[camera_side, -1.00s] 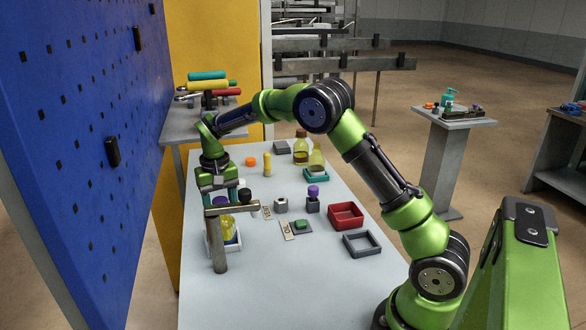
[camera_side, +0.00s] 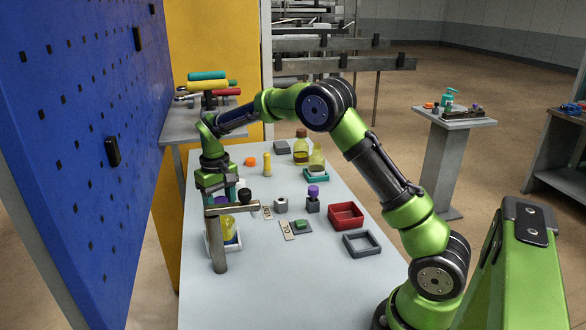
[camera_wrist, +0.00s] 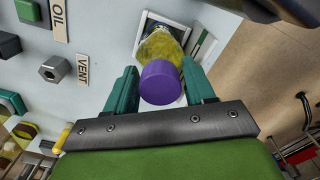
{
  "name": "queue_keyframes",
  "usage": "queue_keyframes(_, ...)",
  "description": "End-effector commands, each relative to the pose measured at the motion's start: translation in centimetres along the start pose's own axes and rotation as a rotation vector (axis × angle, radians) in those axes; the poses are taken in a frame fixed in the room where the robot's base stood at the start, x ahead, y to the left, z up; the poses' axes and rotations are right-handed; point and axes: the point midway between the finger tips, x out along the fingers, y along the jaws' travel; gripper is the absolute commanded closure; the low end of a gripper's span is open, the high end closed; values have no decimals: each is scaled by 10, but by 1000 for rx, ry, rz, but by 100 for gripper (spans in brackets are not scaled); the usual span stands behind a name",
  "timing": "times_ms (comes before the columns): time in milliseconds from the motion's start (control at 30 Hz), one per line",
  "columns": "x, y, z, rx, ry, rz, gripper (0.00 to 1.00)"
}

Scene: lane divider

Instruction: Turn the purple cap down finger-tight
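The purple cap (camera_wrist: 160,83) sits on top of a bottle with yellow contents (camera_wrist: 160,45). The bottle stands in a white-edged square frame (camera_wrist: 202,46).
A second purple-topped piece (camera_side: 313,191), a red tray (camera_side: 346,215), a dark square frame (camera_side: 362,243) and a grey hex nut (camera_side: 281,205) are further right. The blue pegboard (camera_side: 80,130) is at left.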

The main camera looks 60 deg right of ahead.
Motion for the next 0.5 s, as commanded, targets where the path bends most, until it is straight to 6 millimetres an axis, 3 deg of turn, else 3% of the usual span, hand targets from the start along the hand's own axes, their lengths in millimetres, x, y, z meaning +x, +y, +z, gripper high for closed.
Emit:
queue_keyframes(33, 0, 0, 0, 1, 0, 0, 55)
queue_keyframes(200, 0, 0, 0, 1, 0, 0, 76)
queue_keyframes(500, 0, 0, 0, 151, 0, 0, 77)
